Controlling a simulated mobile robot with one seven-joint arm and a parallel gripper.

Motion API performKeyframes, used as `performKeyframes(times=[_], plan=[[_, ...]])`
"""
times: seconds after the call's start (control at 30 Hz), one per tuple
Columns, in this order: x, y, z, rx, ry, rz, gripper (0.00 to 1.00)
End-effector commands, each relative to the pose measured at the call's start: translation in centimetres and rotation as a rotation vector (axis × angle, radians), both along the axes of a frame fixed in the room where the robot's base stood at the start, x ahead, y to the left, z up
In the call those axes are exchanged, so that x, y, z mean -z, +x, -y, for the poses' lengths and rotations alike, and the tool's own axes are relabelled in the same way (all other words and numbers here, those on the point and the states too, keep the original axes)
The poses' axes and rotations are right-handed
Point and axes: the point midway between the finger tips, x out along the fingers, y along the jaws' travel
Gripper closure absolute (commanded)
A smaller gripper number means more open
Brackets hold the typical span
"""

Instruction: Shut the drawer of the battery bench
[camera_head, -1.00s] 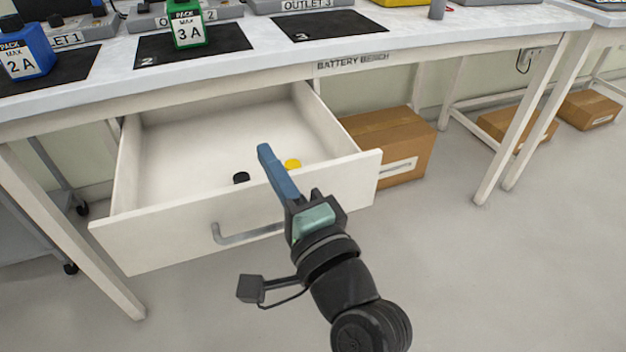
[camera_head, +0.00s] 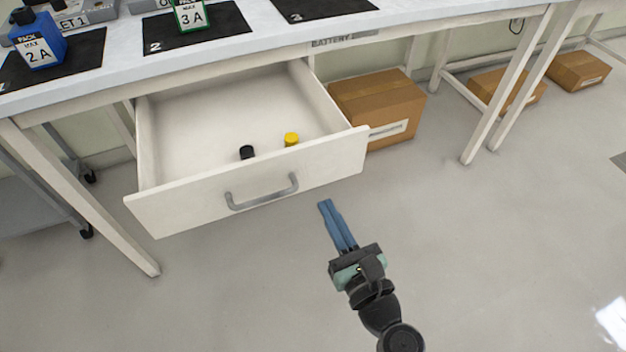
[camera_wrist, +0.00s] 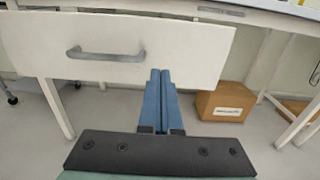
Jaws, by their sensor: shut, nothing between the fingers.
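The drawer (camera_head: 315,163) of the battery bench (camera_head: 420,32) is pulled well out. Its white front has a grey bar handle (camera_head: 262,193). Inside lie a black cap-like item (camera_head: 247,152) and a yellow one (camera_head: 291,139). My gripper (camera_head: 325,204) is shut and empty, its blue fingers side by side. In the head view it is below and right of the handle, in front of the drawer. In the wrist view the fingertips (camera_wrist: 160,72) overlap the drawer front (camera_wrist: 190,50), right of the handle (camera_wrist: 105,54); I cannot tell whether they touch.
A cardboard box (camera_head: 378,108) stands on the floor right of the drawer, with more boxes (camera_head: 507,92) farther right. Blue (camera_head: 40,42) and green (camera_head: 190,14) packs stand on the bench top. The floor in front is clear.

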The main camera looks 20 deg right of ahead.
Motion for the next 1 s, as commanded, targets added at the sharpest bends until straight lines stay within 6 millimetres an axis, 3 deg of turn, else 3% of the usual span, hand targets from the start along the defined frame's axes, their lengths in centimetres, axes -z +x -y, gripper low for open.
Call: performKeyframes(times=[0.2,0.4,1.0], plan=[[0.0,4.6,-0.2,-0.002,-0.003,0.003,1.00],[0.0,6.9,-0.3,0.000,-0.002,0.001,1.00],[-0.1,7.9,-0.3,-0.001,-0.002,0.001,1.00]])
